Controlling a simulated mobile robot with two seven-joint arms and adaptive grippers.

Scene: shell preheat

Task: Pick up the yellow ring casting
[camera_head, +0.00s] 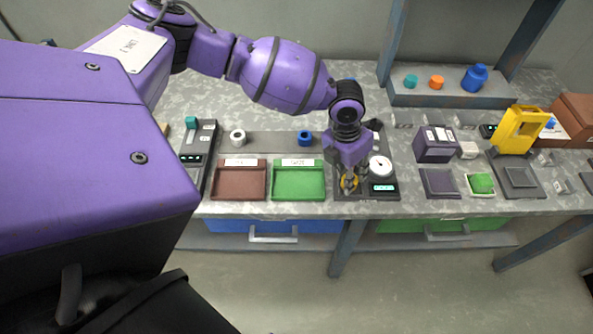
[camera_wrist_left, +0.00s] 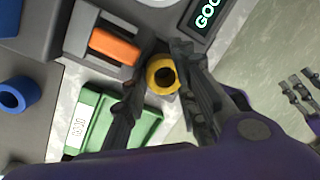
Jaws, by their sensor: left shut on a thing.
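The yellow ring casting (camera_head: 349,182) is at the left part of the dark gauge station, in the head view. It also shows in the left wrist view (camera_wrist_left: 162,74), with its round dark hole facing the camera. My left gripper (camera_head: 348,186) points down and is shut on the ring, with one finger on each side. I cannot tell whether the ring still touches the station. My right gripper (camera_wrist_left: 302,88) shows small at the right edge of the left wrist view, its fingers apart and empty.
A round white dial (camera_head: 380,167) and a lit display (camera_head: 383,188) stand right beside the ring. A green tray (camera_head: 299,198) and a brown tray (camera_head: 238,198) lie to the left. A blue ring (camera_head: 304,138) and a white ring (camera_head: 238,138) stand behind them.

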